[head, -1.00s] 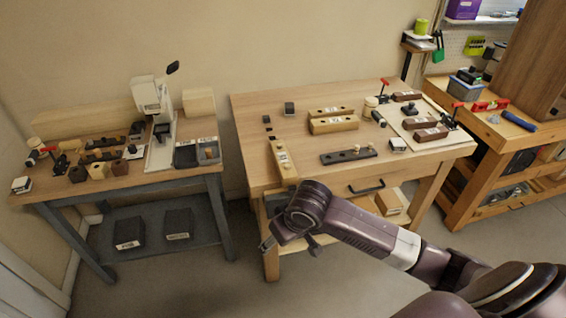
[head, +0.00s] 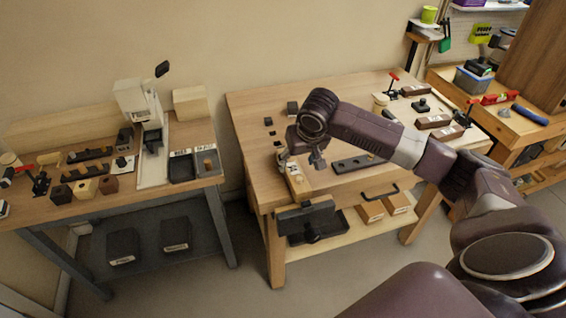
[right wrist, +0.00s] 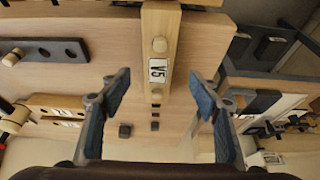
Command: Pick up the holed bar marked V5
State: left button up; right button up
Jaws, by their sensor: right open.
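The holed bar marked V5 (right wrist: 159,22) is long, pale wood with a white label and a round, light peg-like spot. In the right wrist view it runs from the top edge down between my fingers. In the head view the bar (head: 298,184) lies at the left end of the middle bench, partly hidden by my gripper. My right gripper (head: 301,161) is over its far part. Its two fingers in the right wrist view (right wrist: 160,90) are spread wide, one on each side of the bar, with visible gaps. My left gripper is not in view.
A dark holed bar (head: 357,163) lies to the right on the same bench. Small dark blocks (head: 269,122) lie beyond the V5 bar. A dark fixture (head: 306,216) is at the bench's front left. A second bench (head: 60,207) with tools stands at left, across a gap.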

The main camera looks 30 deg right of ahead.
aim_at(294, 169)
jog(key=shift+w+d+f, duration=0.1)
jog(key=shift+w+f, duration=0.1)
jog(key=shift+w, duration=0.2)
jog(key=shift+w+f, duration=0.15)
jog(key=shift+f, duration=0.15)
jog(key=p+x, duration=0.1)
jog(key=x, duration=0.2)
jog(key=shift+d+p, duration=0.15)
jog(key=shift+p, duration=0.15)
jog(key=shift+x, duration=1.2)
jog(key=shift+w+f, duration=0.15)
jog(key=shift+f, duration=0.25)
jog(key=c, duration=1)
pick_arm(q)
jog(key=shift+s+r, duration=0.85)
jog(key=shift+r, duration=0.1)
pick_arm(e)
jog(key=shift+r, duration=0.1)
jog(key=c, duration=0.5)
